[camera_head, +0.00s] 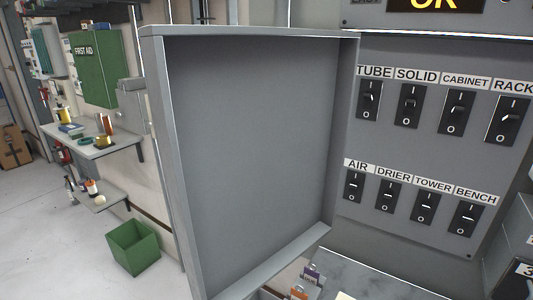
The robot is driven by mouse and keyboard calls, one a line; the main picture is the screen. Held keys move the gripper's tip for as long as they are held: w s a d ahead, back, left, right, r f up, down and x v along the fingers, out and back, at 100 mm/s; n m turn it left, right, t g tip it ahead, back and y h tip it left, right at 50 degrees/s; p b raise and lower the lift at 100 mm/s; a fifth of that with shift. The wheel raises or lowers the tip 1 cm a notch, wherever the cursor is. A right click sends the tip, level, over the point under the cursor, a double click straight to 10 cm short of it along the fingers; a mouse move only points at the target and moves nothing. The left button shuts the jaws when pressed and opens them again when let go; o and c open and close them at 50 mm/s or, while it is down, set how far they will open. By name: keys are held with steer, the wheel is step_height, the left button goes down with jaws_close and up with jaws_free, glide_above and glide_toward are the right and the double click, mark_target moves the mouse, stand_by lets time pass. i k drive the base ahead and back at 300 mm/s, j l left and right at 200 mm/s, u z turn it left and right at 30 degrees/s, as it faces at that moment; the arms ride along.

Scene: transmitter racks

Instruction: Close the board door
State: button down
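The board door (250,140) is a grey metal panel with a raised rim, and it stands wide open in the middle of the head view. Its inner face is toward me. Its right edge meets the left side of the grey switch board (437,150), and its free edge is at the left. The board carries two rows of black rocker switches with labels such as TUBE, SOLID, AIR and DRIER, all uncovered. My gripper is not in view.
A grey ledge (375,283) with small items lies below the board. At the left are a green first aid cabinet (95,68), a shelf (95,148) with bottles and cans, and a green bin (134,246). The floor (45,240) at the lower left is clear.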

mark_target(251, 124)
steer(key=i+j, duration=0.1)
steer(key=j, duration=0.25)
steer(key=i+j, duration=0.15)
steer(key=j, duration=0.2)
steer(key=i+j, duration=0.1)
steer(key=j, duration=0.25)
steer(key=i+j, duration=0.15)
steer(key=j, duration=0.2)
steer(key=i+j, duration=0.1)
steer(key=j, duration=0.25)
steer(key=i+j, duration=0.15)
steer(key=j, duration=0.15)
steer(key=i+j+z, duration=0.1)
steer(key=j+z, duration=0.95)
steer(key=z, duration=0.2)
